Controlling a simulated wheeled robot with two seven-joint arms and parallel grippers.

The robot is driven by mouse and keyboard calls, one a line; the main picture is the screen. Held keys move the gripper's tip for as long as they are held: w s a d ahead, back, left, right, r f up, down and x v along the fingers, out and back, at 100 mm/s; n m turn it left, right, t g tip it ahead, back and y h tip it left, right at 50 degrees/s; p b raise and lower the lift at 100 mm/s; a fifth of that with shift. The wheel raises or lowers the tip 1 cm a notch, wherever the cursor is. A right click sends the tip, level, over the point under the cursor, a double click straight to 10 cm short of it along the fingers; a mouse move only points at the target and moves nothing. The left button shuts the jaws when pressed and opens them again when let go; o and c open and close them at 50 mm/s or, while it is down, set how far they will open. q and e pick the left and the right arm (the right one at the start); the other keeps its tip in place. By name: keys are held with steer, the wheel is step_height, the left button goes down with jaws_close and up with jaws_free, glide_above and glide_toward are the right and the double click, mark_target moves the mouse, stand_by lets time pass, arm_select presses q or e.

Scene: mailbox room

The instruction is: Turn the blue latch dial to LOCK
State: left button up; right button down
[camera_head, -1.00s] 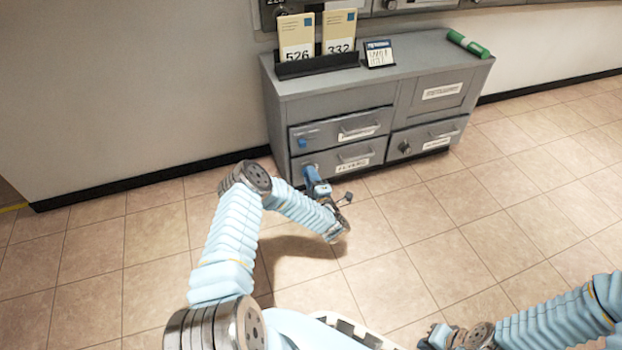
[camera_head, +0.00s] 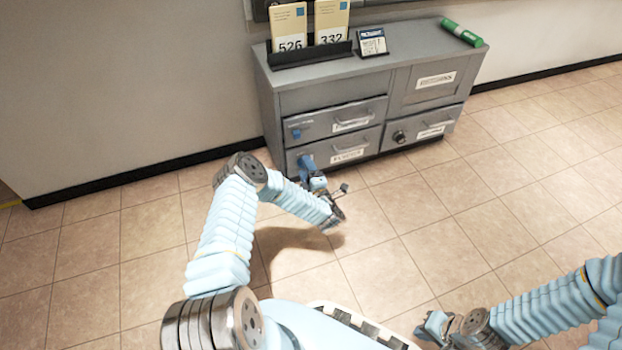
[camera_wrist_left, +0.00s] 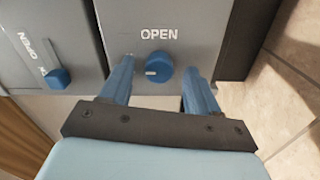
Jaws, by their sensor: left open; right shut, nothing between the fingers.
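A round blue latch dial (camera_wrist_left: 158,66) with a white mark pointing left sits under the word OPEN in the left wrist view. The blue fingers of my left gripper (camera_wrist_left: 160,80) are open, one on each side of the dial; I cannot tell whether they touch it. In the head view my left gripper (camera_head: 308,168) is at the left end of the lower left drawer (camera_head: 330,158) and hides this dial. No LOCK label shows near this dial. My right gripper (camera_head: 436,326) is shut and empty at the lower right, far from the cabinet.
A second blue dial (camera_head: 297,133) is on the drawer above; it also shows in the left wrist view (camera_wrist_left: 56,78). A dark knob (camera_head: 399,137) is on the right drawer. A rack (camera_head: 310,56) and green tube (camera_head: 462,32) are on top. The floor in front is clear.

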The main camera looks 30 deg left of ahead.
arm_select(q)
steer(key=p+v, duration=1.1)
steer(key=v, duration=0.2)
steer(key=shift+s, duration=0.15)
steer(key=shift+d, duration=0.1)
steer(key=d+r+m+g+h+p, duration=0.1)
steer(key=d+r+m+h+p, duration=0.25)
steer(key=d+m+h, duration=0.75)
steer(key=s+d+r+m+g+h, duration=0.1)
steer(key=s+r+m+g+h, duration=0.1)
steer(key=s, duration=0.5)
steer(key=s+d+r+m+g+h+p, duration=0.1)
steer(key=s+d+r+m+g+h, duration=0.1)
steer(key=s+r+m+g, duration=0.2)
steer(key=s+d+r+m+g+h, duration=0.1)
steer(key=s+r+m+g+h, duration=0.2)
steer(key=s+m, duration=0.4)
steer(key=s, duration=0.3)
steer(key=shift+s+d+r+g, duration=0.15)
steer(key=shift+s+g, duration=0.1)
steer(key=shift+g, duration=0.15)
